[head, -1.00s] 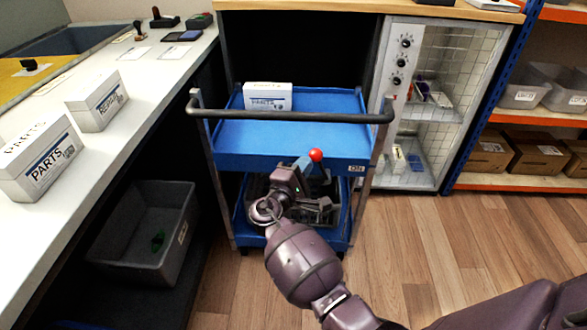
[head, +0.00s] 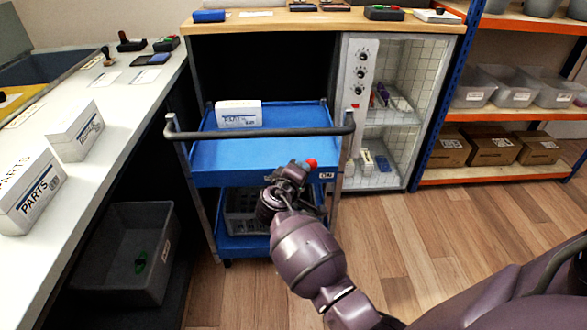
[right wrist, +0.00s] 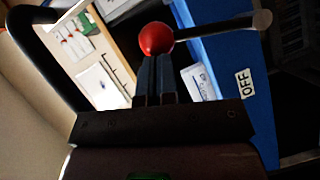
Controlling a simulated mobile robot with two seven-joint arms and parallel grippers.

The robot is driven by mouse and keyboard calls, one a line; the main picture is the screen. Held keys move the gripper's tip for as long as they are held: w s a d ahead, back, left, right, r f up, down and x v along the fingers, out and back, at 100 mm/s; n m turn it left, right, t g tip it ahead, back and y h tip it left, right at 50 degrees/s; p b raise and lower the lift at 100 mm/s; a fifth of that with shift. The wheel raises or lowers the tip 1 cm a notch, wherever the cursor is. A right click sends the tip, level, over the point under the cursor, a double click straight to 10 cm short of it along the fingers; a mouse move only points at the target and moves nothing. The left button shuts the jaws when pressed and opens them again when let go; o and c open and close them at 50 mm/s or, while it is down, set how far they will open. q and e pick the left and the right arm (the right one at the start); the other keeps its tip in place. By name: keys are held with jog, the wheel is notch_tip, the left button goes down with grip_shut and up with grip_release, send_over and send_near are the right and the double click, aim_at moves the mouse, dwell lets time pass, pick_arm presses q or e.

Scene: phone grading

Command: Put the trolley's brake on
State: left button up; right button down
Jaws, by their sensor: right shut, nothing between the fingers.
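The blue trolley (head: 262,155) stands under the wooden bench, its dark handle bar (head: 255,133) toward me. The brake lever's red knob (head: 311,163) shows at the front of the upper tray, close to the ON label (head: 326,175). In the right wrist view the red knob (right wrist: 156,38) is at the fingertips, with a grey rod (right wrist: 218,28) running right from it. An OFF label (right wrist: 245,83) is on the blue tray edge. My right gripper (head: 301,168) is shut and empty, against or just beside the knob. It hides part of the lever. My left gripper is out of view.
A white parts box (head: 238,114) is on the upper tray and a grey basket (head: 245,213) on the lower. A white counter (head: 110,120) borders the left, with a grey crate (head: 120,255) below. A glass cabinet (head: 385,110) stands right. The wooden floor (head: 440,235) is open.

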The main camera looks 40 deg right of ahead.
aim_at(316, 168)
jog(key=s+d+m+y, duration=0.1)
jog(key=d+m+p, duration=0.1)
jog(key=shift+s+d+f+m+y, duration=0.15)
jog(key=shift+s+d+m+y, duration=0.25)
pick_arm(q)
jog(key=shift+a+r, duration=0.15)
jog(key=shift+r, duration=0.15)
pick_arm(e)
jog(key=shift+f, duration=0.1)
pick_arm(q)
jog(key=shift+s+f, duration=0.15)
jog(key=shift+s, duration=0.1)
pick_arm(e)
jog(key=shift+s, duration=0.1)
pick_arm(q)
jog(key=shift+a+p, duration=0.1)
jog(key=shift+p, duration=0.2)
